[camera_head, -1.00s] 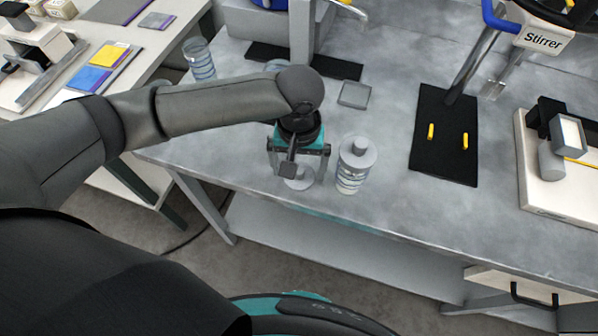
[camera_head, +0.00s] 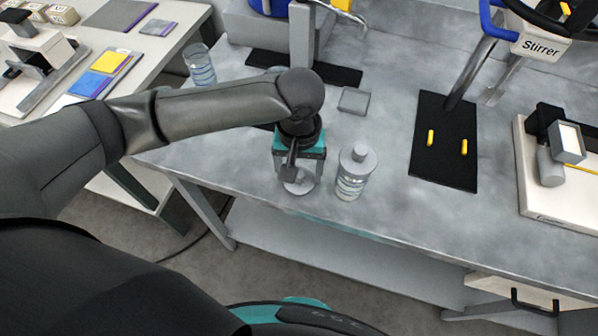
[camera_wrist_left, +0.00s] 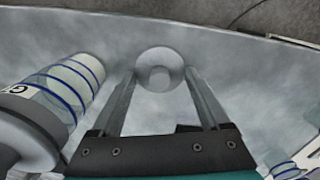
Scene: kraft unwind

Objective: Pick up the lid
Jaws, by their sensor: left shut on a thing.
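The lid (camera_head: 298,182) is a small round grey disc with a raised centre, near the front edge of the grey bench. In the left wrist view the lid (camera_wrist_left: 160,70) sits between my fingertips, its knob towards the camera. My left gripper (camera_head: 299,176) reaches down over it and is shut on it. In the wrist view the fingers (camera_wrist_left: 160,78) run along both sides of the lid. I cannot tell whether the lid is clear of the bench top. My right gripper is out of view.
A clear bottle with blue rings and a grey cap (camera_head: 355,172) stands close to the right of my left gripper. A ringed beaker (camera_head: 199,66) stands at the bench's left edge. A small grey square (camera_head: 353,100) and a black mat (camera_head: 443,165) lie beyond.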

